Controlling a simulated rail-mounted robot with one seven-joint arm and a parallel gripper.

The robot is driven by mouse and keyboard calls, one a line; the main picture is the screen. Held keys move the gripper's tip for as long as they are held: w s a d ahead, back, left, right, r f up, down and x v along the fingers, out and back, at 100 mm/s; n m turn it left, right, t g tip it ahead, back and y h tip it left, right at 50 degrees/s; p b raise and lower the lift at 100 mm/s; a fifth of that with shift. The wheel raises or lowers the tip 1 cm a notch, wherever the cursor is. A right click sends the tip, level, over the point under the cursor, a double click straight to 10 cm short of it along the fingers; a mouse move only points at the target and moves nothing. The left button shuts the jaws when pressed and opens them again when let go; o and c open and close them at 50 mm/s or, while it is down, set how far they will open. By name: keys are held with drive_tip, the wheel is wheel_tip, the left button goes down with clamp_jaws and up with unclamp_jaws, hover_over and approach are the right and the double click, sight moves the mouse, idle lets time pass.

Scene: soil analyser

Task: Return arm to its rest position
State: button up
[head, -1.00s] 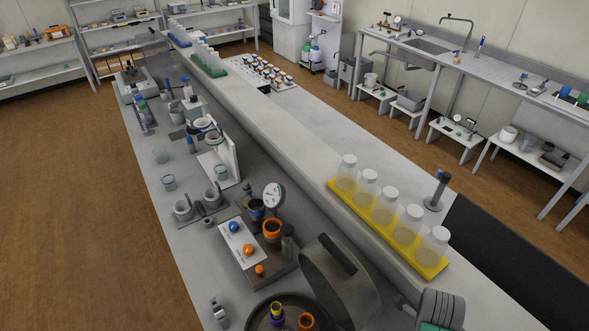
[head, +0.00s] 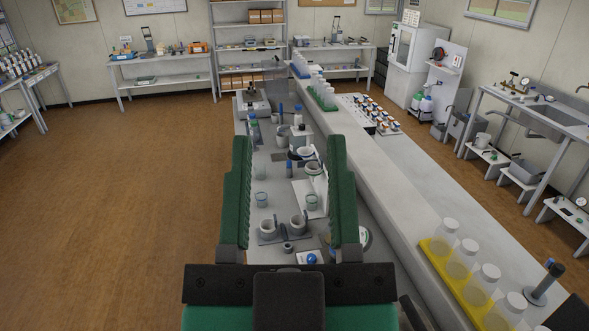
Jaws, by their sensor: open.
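My gripper (head: 288,150) shows large in the lower middle of the head view. Its two green fingers stand wide apart and point up the picture, away from me. Nothing is held between them; the bench seen in the gap lies behind and below. A dark crossbar and a green body form its base at the bottom edge. The gripper hides part of the near bench, including most of the items seen at its front end.
The long bench (head: 378,256) carries cups, bottles and a white stand. A raised shelf (head: 366,180) runs along it, with a yellow rack (head: 440,262) of clear jars at the near right. A sink bench (head: 545,118) stands at right. The brown floor (head: 130,190) at left is clear.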

drive_tip(key=shift+r, duration=0.1)
wheel_tip(320, 180, up, 7)
drive_tip(key=p, duration=0.7)
drive_tip(key=shift+a, duration=0.15)
drive_tip(key=shift+r, duration=0.1)
